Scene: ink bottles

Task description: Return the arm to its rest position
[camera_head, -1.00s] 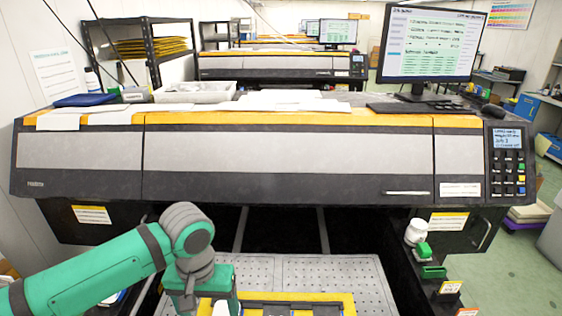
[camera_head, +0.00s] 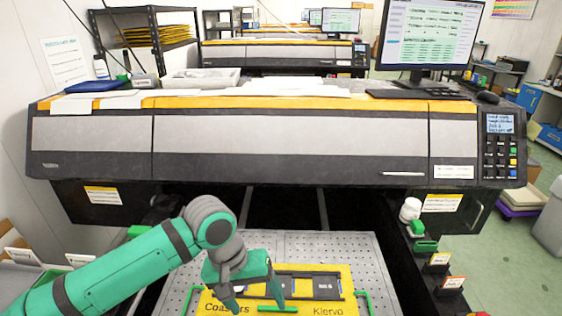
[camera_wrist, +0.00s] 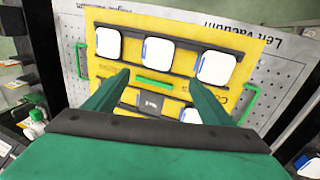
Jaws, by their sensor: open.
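My green arm reaches in from the lower left of the head view. My gripper (camera_head: 257,297) hangs over the yellow coaster jig (camera_head: 330,279) on the perforated printer bed (camera_head: 320,245). The wrist view shows my two green fingers (camera_wrist: 165,100) spread apart with nothing between them, above the jig (camera_wrist: 190,30). The jig holds several white square coasters (camera_wrist: 158,52) and has a green handle (camera_wrist: 153,82) between my fingers in the picture. I cannot tell how high the fingers are above it.
The large printer (camera_head: 290,140) spans the area behind the bed. At right, a white bottle (camera_head: 410,209) and a green-capped holder (camera_head: 424,246) stand on a dark ledge. A monitor (camera_head: 430,38) stands on top. Holders with cards (camera_head: 25,254) are at left.

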